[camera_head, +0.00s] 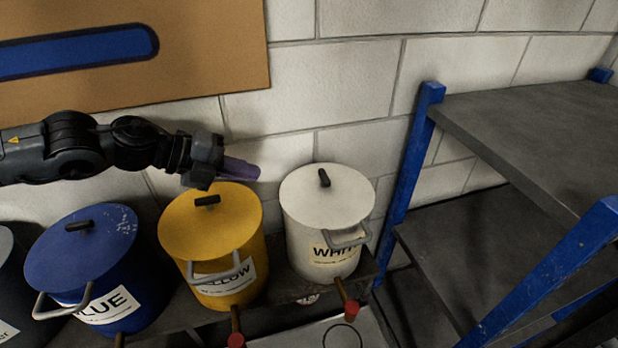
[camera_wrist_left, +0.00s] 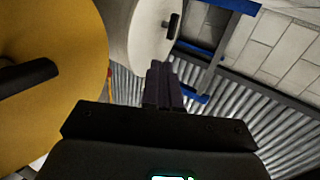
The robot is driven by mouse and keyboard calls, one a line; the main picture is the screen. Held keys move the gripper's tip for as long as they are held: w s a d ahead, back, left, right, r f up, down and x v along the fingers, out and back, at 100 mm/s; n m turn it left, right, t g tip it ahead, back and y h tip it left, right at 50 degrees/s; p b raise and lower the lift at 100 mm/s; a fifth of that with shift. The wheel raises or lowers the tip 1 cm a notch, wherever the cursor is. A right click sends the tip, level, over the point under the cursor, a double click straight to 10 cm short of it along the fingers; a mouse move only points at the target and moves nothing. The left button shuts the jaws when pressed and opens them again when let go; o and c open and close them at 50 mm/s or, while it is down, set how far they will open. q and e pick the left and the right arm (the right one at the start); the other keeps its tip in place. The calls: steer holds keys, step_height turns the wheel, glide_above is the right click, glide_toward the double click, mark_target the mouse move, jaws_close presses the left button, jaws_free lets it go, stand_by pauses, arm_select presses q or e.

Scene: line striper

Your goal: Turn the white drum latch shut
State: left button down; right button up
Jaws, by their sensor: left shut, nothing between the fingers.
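The white drum (camera_head: 310,215) stands upright at the right end of the drum row, its lid on. A short black bar (camera_head: 324,178) sits on the lid, pointing roughly away from me; I cannot tell whether this is the latch. A grey loop handle (camera_head: 348,240) is on the drum's front right. My left gripper (camera_head: 241,169) is shut and empty, above the back of the yellow drum, pointing right toward the white drum but apart from it. In the left wrist view the closed fingers (camera_wrist_left: 163,86) lie below the white drum (camera_wrist_left: 135,35) and its black bar (camera_wrist_left: 173,25). My right gripper is not in view.
The yellow drum (camera_head: 185,228) and blue drum (camera_head: 85,255) stand to the left, each with a black bar on its lid. A blue-and-grey shelf rack (camera_head: 520,130) stands to the right. A block wall (camera_head: 340,90) and a brown board (camera_head: 200,70) are behind.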

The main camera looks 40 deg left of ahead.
arm_select(q)
steer(key=p, duration=0.2)
glide_toward(323, 181)
steer(key=f, duration=0.2)
steer(key=w+d+f, duration=0.1)
steer(key=shift+f, duration=0.15)
steer(key=shift+w+d+r+p, duration=0.2)
steer(key=shift+w+p, duration=0.2)
steer(key=shift+p, duration=0.25)
steer(key=shift+w+d+p, duration=0.4)
steer(key=shift+w+p, duration=0.15)
steer(key=shift+p, duration=0.6)
steer(key=shift+w+p, duration=0.4)
steer(key=shift+p, duration=0.15)
steer(key=shift+w+d+f+p, duration=0.15)
steer(key=shift+w+d+p, duration=0.25)
steer(key=shift+p, duration=0.1)
steer(key=shift+d, duration=0.1)
